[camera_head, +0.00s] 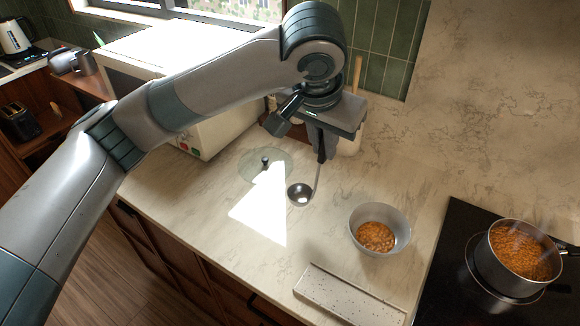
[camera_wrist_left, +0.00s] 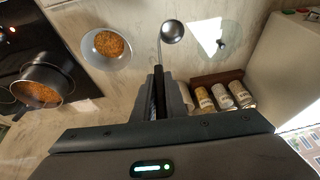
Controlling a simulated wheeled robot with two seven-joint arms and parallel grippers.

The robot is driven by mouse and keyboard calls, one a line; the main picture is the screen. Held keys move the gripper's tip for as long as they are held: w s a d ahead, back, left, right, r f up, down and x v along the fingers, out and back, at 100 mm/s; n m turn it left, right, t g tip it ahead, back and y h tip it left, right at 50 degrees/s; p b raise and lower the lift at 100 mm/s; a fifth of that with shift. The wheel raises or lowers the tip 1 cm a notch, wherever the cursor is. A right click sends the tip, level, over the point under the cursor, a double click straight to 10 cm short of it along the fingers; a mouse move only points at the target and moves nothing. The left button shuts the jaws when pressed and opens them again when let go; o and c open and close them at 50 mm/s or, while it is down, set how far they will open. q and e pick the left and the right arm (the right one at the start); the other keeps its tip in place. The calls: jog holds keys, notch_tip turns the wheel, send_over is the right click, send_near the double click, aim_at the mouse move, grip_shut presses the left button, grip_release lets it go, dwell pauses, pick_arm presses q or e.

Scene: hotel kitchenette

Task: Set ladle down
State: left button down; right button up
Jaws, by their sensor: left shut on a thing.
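The ladle (camera_head: 300,194) has a small metal bowl and a thin handle. My left gripper (camera_head: 322,155) is shut on its handle and holds it bowl down, over or on the marble counter; I cannot tell whether the bowl touches. In the left wrist view the ladle (camera_wrist_left: 172,33) extends out from between the fingers of the left gripper (camera_wrist_left: 158,95). A grey bowl (camera_head: 380,229) of orange-brown food stands to the right of the ladle. A white speckled tray (camera_head: 350,300) lies in front of that bowl, empty. My right gripper is out of view.
A pot (camera_head: 519,257) of similar food stands on the black cooktop (camera_head: 455,235) at right. A glass lid (camera_head: 280,164) lies on the counter behind the ladle. Several jars (camera_wrist_left: 222,96) stand in a wooden rack near the gripper. The front left counter is clear.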

pick_arm(q)
jog(key=w+a+f+p, duration=0.1)
jog(key=w+a+f, duration=0.1)
jog(key=a, duration=0.3)
jog(key=shift+a+f+p, duration=0.35)
jog(key=shift+a+f, duration=0.05)
jog(key=shift+f, duration=0.55)
notch_tip(320, 180, down, 3)
jog(key=shift+s+f+p, duration=0.1)
jog(key=shift+f+p, duration=0.1)
jog(key=shift+p, duration=0.7)
jog(key=shift+f, duration=0.3)
jog(key=c, duration=1.8)
grip_release()
